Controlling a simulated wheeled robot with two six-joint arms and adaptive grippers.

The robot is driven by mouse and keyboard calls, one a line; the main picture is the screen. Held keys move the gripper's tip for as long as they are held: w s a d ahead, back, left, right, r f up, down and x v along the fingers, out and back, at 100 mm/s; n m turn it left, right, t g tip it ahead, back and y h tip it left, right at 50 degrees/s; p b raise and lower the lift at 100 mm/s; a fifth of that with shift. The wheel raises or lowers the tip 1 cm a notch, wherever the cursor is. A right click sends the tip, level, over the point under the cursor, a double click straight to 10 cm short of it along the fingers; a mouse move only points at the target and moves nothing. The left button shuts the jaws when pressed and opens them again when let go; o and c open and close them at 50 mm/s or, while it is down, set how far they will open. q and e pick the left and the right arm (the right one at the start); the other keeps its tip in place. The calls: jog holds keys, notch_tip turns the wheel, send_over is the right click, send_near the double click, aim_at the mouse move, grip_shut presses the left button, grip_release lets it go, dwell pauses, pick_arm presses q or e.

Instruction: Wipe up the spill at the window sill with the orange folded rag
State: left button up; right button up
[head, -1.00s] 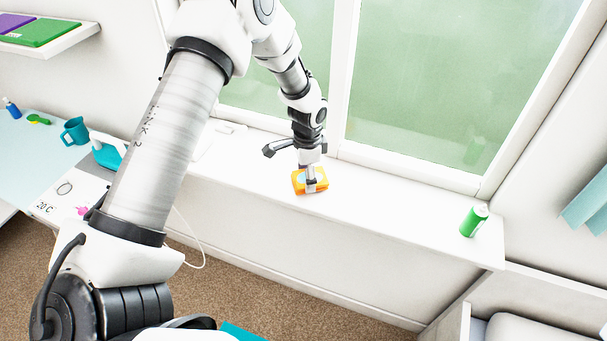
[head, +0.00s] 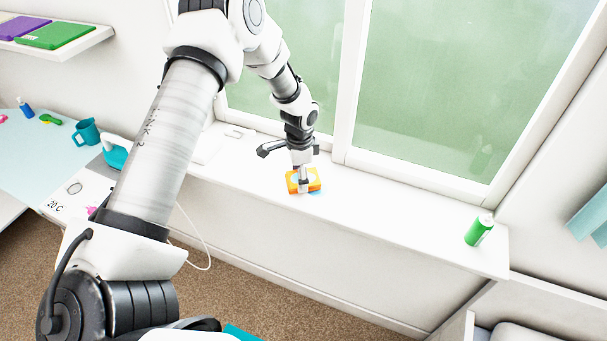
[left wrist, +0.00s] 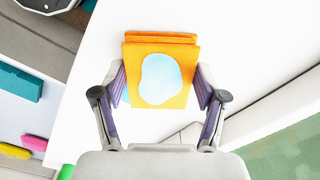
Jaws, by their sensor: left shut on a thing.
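The orange folded rag (head: 311,175) is on the white window sill (head: 400,211), in front of the window's middle post. My left gripper (head: 303,183) is shut on it from above. In the left wrist view, the rag (left wrist: 187,92) sits between the two fingers of my left gripper (left wrist: 160,84). The pale blue spill (head: 316,192) shows at the rag's near right edge in the head view. My right gripper is not in view.
A green can (head: 479,230) stands at the sill's right end. The sill between it and the rag is clear. The window (head: 440,90) rises behind. At left, a desk holds a teal mug (head: 87,132). A shelf (head: 80,40) hangs above.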

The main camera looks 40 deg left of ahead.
aim_at(312, 185)
pick_arm(q)
jog(key=shift+d+f+b, duration=0.1)
jog(key=shift+d+b, duration=0.2)
jog(key=shift+d, duration=1.7)
jog(key=shift+w+d, duration=0.2)
jog(key=shift+d, duration=1.05)
jog(key=shift+w+d, duration=0.2)
jog(key=shift+d, duration=1.05)
jog(key=shift+a, duration=0.1)
jog(key=shift+r, duration=0.4)
notch_tip(312, 185, up, 5)
jog(key=p, duration=0.4)
jog(key=shift+f, duration=0.15)
jog(key=shift+s, duration=0.1)
jog(key=shift+f, duration=0.1)
